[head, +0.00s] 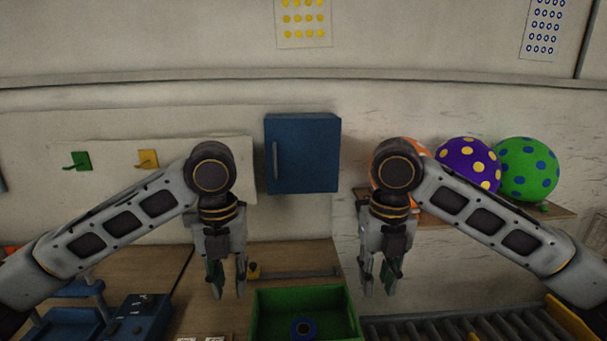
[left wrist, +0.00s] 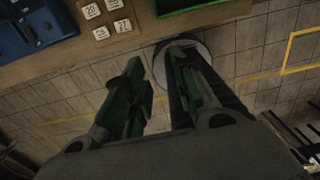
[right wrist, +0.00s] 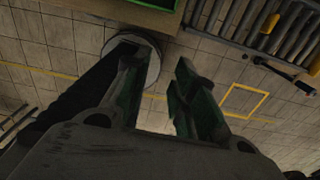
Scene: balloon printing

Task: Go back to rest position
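My left gripper (head: 228,288) hangs pointing down in the head view, left of the green crate and in front of the wooden table. In the left wrist view its fingers (left wrist: 158,85) are apart with nothing between them. My right gripper (head: 377,285) hangs pointing down at the right side of the green crate. In the right wrist view its fingers (right wrist: 160,75) are apart and empty. Both arms are raised and look roughly mirrored.
A green crate (head: 258,322) with a dark blue round thing (head: 303,328) stands on the table (head: 210,285). A roller conveyor (head: 475,325) is at right. A blue cabinet (head: 303,155) hangs on the wall. Balloons (head: 528,168) sit on a shelf. Number tiles (left wrist: 100,33) lie near the table edge.

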